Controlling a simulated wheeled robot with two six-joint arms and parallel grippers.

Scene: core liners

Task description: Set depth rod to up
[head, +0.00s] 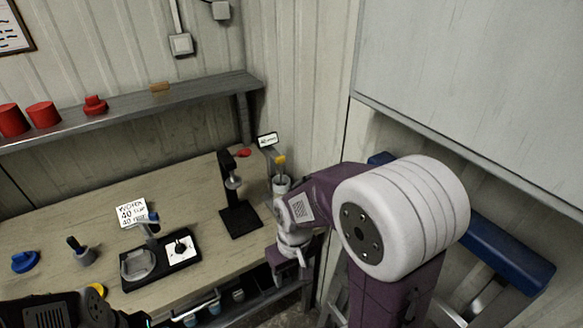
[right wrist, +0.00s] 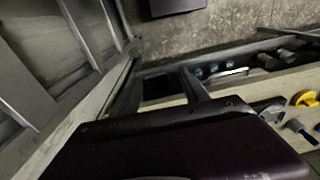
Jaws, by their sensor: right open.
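No part is marked as the depth rod, and I cannot tell its position. A black upright stand (head: 238,205) with a red knob (head: 243,153) stands at the right of the bench. To its right, a post with a yellow knob (head: 280,160) is partly hidden behind my right arm. A black base (head: 160,262) with a round grey cradle and a blue-tipped lever (head: 152,218) lies nearer the bench front. My right gripper (head: 290,262) is open and empty, low at the bench's right front edge, apart from these. My left gripper is not seen.
A wooden bench (head: 60,215) has a card reading 40 (head: 132,212), a blue piece (head: 25,262) and a grey holder (head: 85,257). Red pieces (head: 42,114) sit on the shelf above. A blue beam (head: 510,255) stands right. The right wrist view shows floor (right wrist: 215,45) beside the bench.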

